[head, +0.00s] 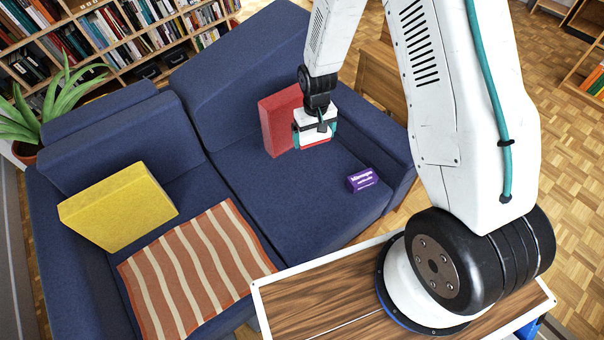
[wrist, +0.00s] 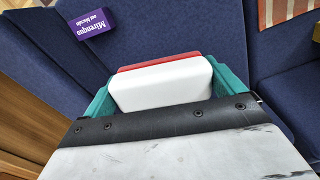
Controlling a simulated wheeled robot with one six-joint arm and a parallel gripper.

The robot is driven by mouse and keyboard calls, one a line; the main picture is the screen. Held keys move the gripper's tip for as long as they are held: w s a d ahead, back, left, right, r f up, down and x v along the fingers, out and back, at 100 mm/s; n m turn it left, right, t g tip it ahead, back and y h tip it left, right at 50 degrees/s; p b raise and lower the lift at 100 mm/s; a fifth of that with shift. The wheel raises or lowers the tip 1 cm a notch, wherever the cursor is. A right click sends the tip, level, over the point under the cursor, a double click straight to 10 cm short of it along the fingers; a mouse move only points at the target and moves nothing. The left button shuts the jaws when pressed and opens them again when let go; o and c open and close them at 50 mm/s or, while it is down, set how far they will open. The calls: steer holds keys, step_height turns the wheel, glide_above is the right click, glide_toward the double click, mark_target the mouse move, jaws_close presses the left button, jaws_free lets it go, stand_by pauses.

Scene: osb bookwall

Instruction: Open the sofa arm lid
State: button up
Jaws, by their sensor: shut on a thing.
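The blue sofa (head: 290,185) has its right arm (head: 372,122) beyond the seat; its top looks flat and I cannot make out a lid seam or gap. In the wrist view the sofa arm (wrist: 35,62) runs along the left. My gripper (head: 315,133) is above the right seat, left of that arm and apart from it. Its teal fingers, seen in the wrist view (wrist: 165,90), are shut on a white thing with a red edge (wrist: 160,85). The white thing also shows in the head view (head: 314,131).
A purple box (head: 362,180) lies on the right seat, also in the wrist view (wrist: 92,25). A red cushion (head: 277,122) leans behind my gripper. A yellow cushion (head: 118,207) and striped blanket (head: 195,270) lie left. A wooden piece (head: 378,78) stands behind the right arm.

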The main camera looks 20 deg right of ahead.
steer(key=s+a+f+n, duration=0.1)
steer(key=s+f, duration=0.5)
steer(key=s+a+f+n, duration=0.1)
steer(key=s+f, duration=0.5)
steer(key=f, duration=0.1)
steer(key=s+a+f, duration=0.2)
steer(key=s+f, duration=0.5)
steer(key=shift+f+n, duration=0.15)
steer(key=shift+n, duration=0.25)
steer(key=shift+f, duration=0.15)
glide_above(302, 198)
steer(key=shift+s+f, duration=0.15)
steer(key=shift+f, duration=2.35)
steer(key=shift+f, duration=0.1)
steer(key=o, duration=0.8)
steer(key=shift+c, duration=0.2)
